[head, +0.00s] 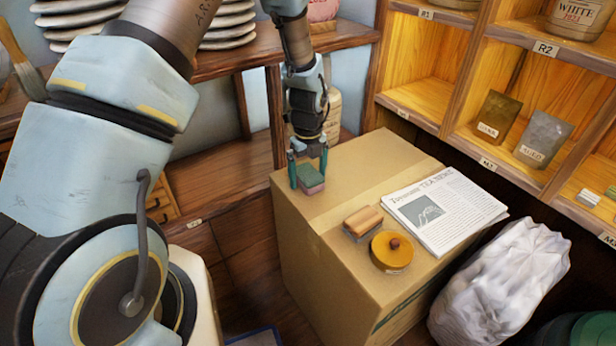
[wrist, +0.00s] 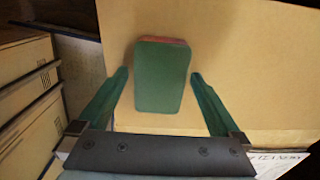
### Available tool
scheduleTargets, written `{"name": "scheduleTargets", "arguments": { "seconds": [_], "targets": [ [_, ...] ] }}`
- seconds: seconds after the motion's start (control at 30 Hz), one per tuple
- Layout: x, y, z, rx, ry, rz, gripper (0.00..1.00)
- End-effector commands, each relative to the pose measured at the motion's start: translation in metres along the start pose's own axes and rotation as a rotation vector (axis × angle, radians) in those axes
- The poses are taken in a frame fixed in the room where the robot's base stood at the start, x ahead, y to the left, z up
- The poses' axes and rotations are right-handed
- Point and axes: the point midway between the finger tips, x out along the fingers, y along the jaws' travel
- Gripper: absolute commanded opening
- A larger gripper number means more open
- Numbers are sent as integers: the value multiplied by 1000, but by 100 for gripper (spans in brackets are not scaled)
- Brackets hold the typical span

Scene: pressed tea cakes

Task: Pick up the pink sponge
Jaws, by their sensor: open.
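The pink sponge (head: 312,187) lies on the cardboard box (head: 345,165) near its back left edge. Its top is a green layer, and the pink shows along its side. In the wrist view the sponge (wrist: 161,80) is centred, green face toward the camera, with a thin pink strip at its far edge. My gripper (head: 308,178) points down over it, open, with one teal finger on each side. In the wrist view gaps show between the sponge and both fingers. The sponge's underside is hidden.
Wooden shelves (head: 421,98) with packets rise at right.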

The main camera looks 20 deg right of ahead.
Motion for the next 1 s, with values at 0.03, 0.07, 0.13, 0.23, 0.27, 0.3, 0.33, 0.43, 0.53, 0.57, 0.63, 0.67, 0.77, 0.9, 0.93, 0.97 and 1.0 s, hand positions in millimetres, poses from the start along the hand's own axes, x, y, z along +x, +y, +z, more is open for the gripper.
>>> {"name": "scheduleTargets", "arguments": {
  "seconds": [0.03, 0.07, 0.13, 0.23, 0.27, 0.3, 0.33, 0.43, 0.53, 0.57, 0.63, 0.67, 0.77, 0.9, 0.93, 0.97, 1.0],
  "targets": [
    [1, 0, 0, 0, 0, 0, 100],
    [2, 0, 0, 1, -1, 0, 100],
    [2, 0, 0, 1, -1, -1, 100],
    [2, 0, 0, 1, -1, 0, 100],
    [2, 0, 0, 0, -1, -1, 97],
    [2, 0, 0, 0, 0, 0, 92],
    [2, 0, 0, 0, 0, 0, 89],
    [2, 0, 0, 0, 0, 0, 78],
    [2, 0, 0, 0, 0, 0, 66],
    [2, 0, 0, 0, 0, 0, 63],
    [2, 0, 0, 0, 0, 0, 55],
    [2, 0, 0, 0, 0, 0, 52],
    [2, 0, 0, 0, 0, 0, 40],
    [2, 0, 0, 0, 0, 0, 25],
    [2, 0, 0, 0, 0, 0, 21],
    [2, 0, 0, 0, 0, 0, 20],
    [2, 0, 0, 0, 0, 0, 20]
  ]
}}
